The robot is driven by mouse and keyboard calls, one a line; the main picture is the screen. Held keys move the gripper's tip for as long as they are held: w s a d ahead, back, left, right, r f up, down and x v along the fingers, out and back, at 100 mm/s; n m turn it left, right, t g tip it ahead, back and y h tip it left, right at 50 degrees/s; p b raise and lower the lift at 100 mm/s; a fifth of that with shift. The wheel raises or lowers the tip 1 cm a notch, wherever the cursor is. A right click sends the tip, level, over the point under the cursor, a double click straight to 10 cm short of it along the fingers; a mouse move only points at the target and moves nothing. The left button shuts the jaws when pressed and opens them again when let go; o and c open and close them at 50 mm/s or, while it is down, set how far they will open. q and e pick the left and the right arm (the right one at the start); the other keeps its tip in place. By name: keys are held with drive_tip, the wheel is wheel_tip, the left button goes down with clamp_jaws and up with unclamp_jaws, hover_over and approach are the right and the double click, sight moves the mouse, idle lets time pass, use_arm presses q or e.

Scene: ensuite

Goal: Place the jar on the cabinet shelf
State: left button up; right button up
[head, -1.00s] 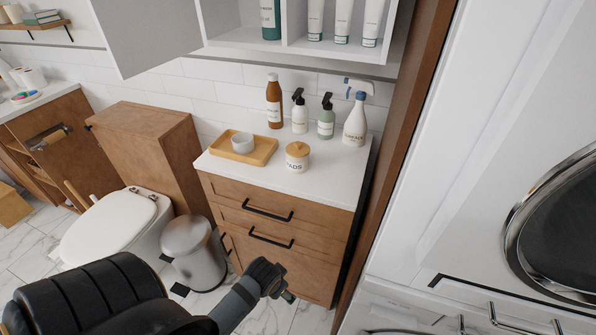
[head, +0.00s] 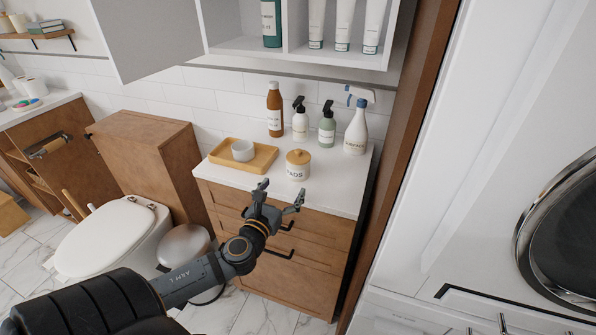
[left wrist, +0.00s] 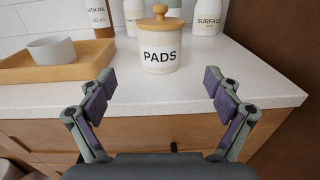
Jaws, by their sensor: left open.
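The jar (head: 298,165) is white with a wooden lid and the word PADS. It stands upright on the white countertop near its front edge, and it also shows in the left wrist view (left wrist: 159,50). My left gripper (head: 279,188) is open and empty, in front of the counter edge and short of the jar. In the left wrist view the jar lies ahead, between the two spread fingers (left wrist: 158,92). The open white wall cabinet (head: 297,44) hangs above the counter, with a teal bottle (head: 271,22) and several white tubes (head: 344,24) on its shelf. My right gripper is not in view.
A wooden tray (head: 266,163) with a small grey bowl (head: 242,150) sits left of the jar. A brown bottle (head: 275,110), two pump bottles and a spray bottle (head: 356,130) stand behind it. A brown upright panel (head: 408,130) bounds the right side.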

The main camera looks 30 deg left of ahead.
sight(294, 171)
use_arm(q)
drive_tip(key=x, duration=0.4)
drive_tip(key=shift+w, duration=0.25)
drive_tip(key=x, duration=0.2)
drive_tip(key=p+x, duration=0.1)
drive_tip(key=x, duration=0.2)
drive_tip(key=shift+r+p, duration=0.25)
drive_tip(key=shift+p, duration=0.05)
drive_tip(key=shift+w, duration=0.1)
drive_tip(key=shift+c, duration=1.3)
drive_tip(key=c, duration=1.4)
clamp_jaws()
drive_tip(key=shift+r, duration=0.15)
